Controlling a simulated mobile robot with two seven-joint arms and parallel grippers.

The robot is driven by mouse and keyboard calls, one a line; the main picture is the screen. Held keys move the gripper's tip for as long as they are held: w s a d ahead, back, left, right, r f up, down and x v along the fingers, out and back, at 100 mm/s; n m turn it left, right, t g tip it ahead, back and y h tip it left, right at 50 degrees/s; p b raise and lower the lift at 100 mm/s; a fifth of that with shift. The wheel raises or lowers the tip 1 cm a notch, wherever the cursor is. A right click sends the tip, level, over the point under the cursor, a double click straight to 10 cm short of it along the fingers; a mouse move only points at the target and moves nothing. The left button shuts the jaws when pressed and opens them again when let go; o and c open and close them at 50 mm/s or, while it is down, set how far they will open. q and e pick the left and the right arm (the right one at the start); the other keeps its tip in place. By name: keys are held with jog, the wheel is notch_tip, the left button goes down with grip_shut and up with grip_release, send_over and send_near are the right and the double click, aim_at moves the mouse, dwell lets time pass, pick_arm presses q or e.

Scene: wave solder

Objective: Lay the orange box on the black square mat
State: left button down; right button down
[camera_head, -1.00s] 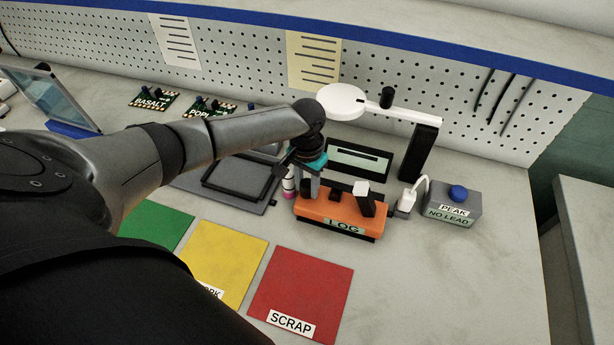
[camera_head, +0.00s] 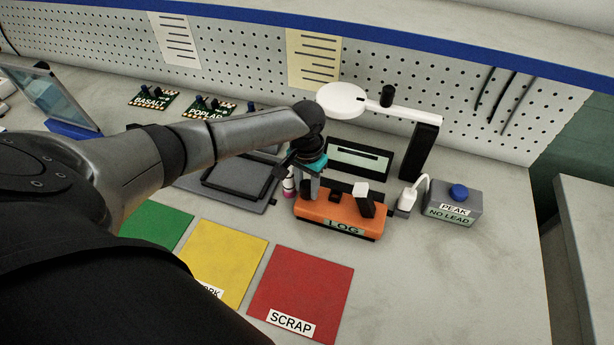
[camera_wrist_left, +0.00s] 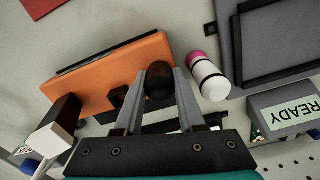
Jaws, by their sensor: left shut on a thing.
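The orange box (camera_head: 318,208), labelled LOG, is on the bench right of centre. It also shows in the wrist view (camera_wrist_left: 120,72). My left gripper (camera_head: 309,190) is above its left end, fingers pointing down. In the wrist view the left gripper (camera_wrist_left: 158,85) is shut on the box's round black knob. A black edge (camera_head: 375,239) shows under the box; I cannot tell whether it is the black square mat or the box's base. A grey plate with a black frame (camera_head: 262,207) lies left of the box. My right gripper is not in view.
A pink-and-white cylinder (camera_wrist_left: 207,77) stands close beside the gripper. Red (camera_head: 305,285), yellow (camera_head: 228,258) and green (camera_head: 158,222) mats lie in front. Bench at the right front is clear.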

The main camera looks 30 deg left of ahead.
pick_arm(q)
jog(key=shift+c, duration=2.2)
grip_release()
jog(key=shift+f, duration=0.15)
notch_tip(320, 180, up, 15)
jog(key=p, duration=0.2)
jog(key=shift+p, duration=0.35)
